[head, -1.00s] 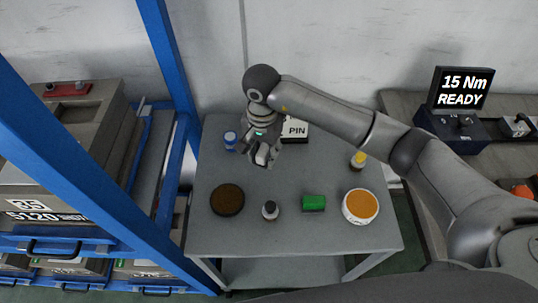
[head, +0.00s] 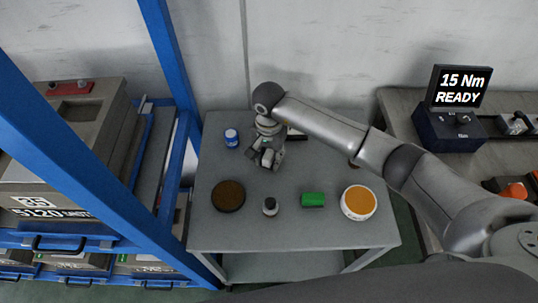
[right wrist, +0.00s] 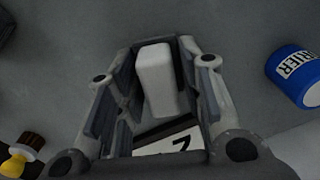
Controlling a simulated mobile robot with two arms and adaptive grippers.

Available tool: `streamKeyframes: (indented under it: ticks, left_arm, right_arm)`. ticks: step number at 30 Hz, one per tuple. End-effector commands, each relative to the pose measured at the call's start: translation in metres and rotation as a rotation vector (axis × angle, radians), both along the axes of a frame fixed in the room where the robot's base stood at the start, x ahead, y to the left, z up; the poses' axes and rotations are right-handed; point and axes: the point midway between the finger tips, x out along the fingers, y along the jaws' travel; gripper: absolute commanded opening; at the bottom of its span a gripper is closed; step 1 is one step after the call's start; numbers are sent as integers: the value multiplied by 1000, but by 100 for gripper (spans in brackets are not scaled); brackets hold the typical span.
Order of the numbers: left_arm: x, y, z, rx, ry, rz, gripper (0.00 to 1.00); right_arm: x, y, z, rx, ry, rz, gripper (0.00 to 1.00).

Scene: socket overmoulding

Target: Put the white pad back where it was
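The white pad (right wrist: 155,78) is a small, rounded white block. In the right wrist view it sits between the two fingers of my right gripper (right wrist: 157,65), which look closed against its sides. In the head view my right gripper (head: 267,160) points down over the back-left part of the grey table (head: 300,233), and the pad there is too small to make out clearly. I cannot tell whether the pad touches the tabletop. My left gripper is not in view.
A blue jar (head: 231,138), a brown disc (head: 228,196), a small dark-capped bottle (head: 270,206), a green block (head: 312,200) and an orange-topped round tub (head: 358,202) stand on the table. The labelled PIN box (right wrist: 172,142) lies behind the gripper. A blue rack post (head: 100,150) borders the left.

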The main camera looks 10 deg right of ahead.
Motion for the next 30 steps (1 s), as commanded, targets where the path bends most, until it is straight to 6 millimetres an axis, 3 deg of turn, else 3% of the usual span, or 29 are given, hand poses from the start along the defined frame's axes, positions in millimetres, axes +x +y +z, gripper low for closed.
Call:
streamKeyframes:
  ticks: [1,5,18,30]
  left_arm:
    - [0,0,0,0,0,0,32]
    - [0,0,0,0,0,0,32]
    - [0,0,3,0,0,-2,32]
    - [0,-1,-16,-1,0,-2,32]
  right_arm:
    - [0,0,0,0,0,0,42]
    - [0,0,0,0,0,0,57]
    - [1,0,7,1,-2,0,57]
    - [1,0,88,0,-5,0,57]
